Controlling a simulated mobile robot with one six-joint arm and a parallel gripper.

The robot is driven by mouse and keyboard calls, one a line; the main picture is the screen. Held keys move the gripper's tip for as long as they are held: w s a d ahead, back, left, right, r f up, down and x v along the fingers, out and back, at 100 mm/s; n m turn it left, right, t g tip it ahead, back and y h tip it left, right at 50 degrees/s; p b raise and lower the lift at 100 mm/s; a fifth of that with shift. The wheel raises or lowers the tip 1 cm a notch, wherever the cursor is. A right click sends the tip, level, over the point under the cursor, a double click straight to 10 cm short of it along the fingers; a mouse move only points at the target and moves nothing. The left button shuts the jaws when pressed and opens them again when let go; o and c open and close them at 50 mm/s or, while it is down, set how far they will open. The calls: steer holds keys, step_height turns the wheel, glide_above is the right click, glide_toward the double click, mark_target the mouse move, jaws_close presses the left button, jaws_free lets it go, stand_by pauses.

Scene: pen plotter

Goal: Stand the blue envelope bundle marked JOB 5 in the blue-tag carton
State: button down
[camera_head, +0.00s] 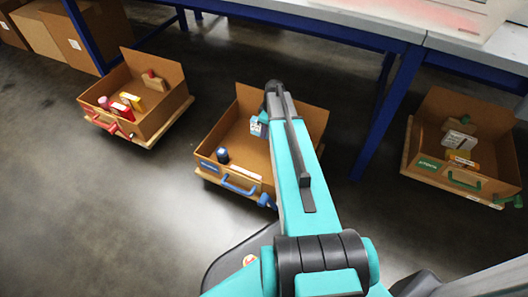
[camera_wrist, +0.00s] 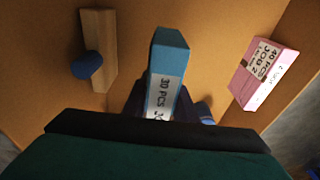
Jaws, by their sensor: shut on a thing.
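In the head view the held bundle (camera_head: 259,127) shows at the end of my arm, over the inside of the middle carton. This blue-tag carton (camera_head: 207,147) has a blue tag and a blue handle (camera_head: 239,185) on its front. I cannot tell whether the bundle touches the carton floor.
In the wrist view, a wooden block with a blue knob (camera_wrist: 97,52) is at left and a pink JOB 2 bundle (camera_wrist: 264,73) at right. A dark blue item (camera_head: 222,155) sits near the carton's front. Red-handled (camera_head: 170,122) and green-handled (camera_head: 417,143) cartons stand either side.

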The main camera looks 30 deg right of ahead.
steer(key=shift+f+b, duration=0.8)
steer(key=shift+f, duration=1.45)
steer(key=shift+f, duration=0.1)
steer(key=shift+f+b, duration=1.05)
steer(key=shift+f, duration=1.35)
steer(key=shift+f, duration=0.1)
steer(key=c, duration=1.4)
jaws_free()
steer(key=shift+c, duration=0.2)
steer(key=r+p, duration=0.1)
steer(key=r, duration=0.3)
steer(key=s+r+p, duration=0.1)
steer(key=r+p, duration=0.1)
steer(key=r, duration=0.2)
steer(key=d+r+p, duration=0.1)
steer(key=r+p, duration=0.1)
steer(key=r, duration=0.2)
steer(key=shift+s, duration=0.25)
steer(key=shift+a+r, duration=0.15)
